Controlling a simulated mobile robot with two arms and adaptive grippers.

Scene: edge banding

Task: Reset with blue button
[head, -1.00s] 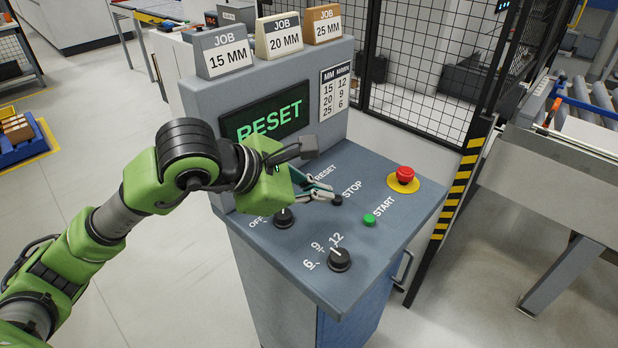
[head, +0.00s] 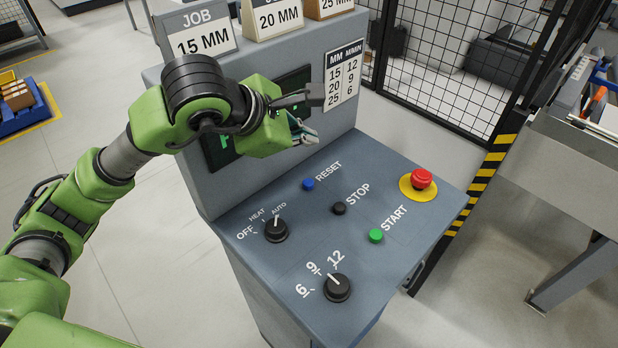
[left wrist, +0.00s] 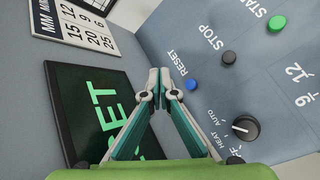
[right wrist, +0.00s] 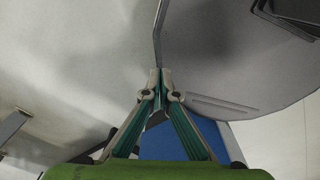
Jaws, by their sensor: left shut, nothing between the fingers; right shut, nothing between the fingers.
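The blue RESET button (head: 308,184) sits on the sloped grey console panel, left of its RESET label. It also shows in the left wrist view (left wrist: 191,85), right of the fingertips. My left gripper (head: 312,138) is shut and empty, raised above the panel and apart from the button, in front of the display (head: 222,150). In the left wrist view the display (left wrist: 60,120) shows green letters, partly hidden by my gripper. My right gripper (right wrist: 159,75) is shut and empty in its wrist view, over a grey surface; it is not in the head view.
The panel also has a black STOP button (head: 339,208), a green START button (head: 376,236), a red emergency stop (head: 421,179) and two black knobs (head: 276,230) (head: 337,288). Job cards (head: 200,38) stand on the console top. A mesh fence (head: 450,70) is behind at right.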

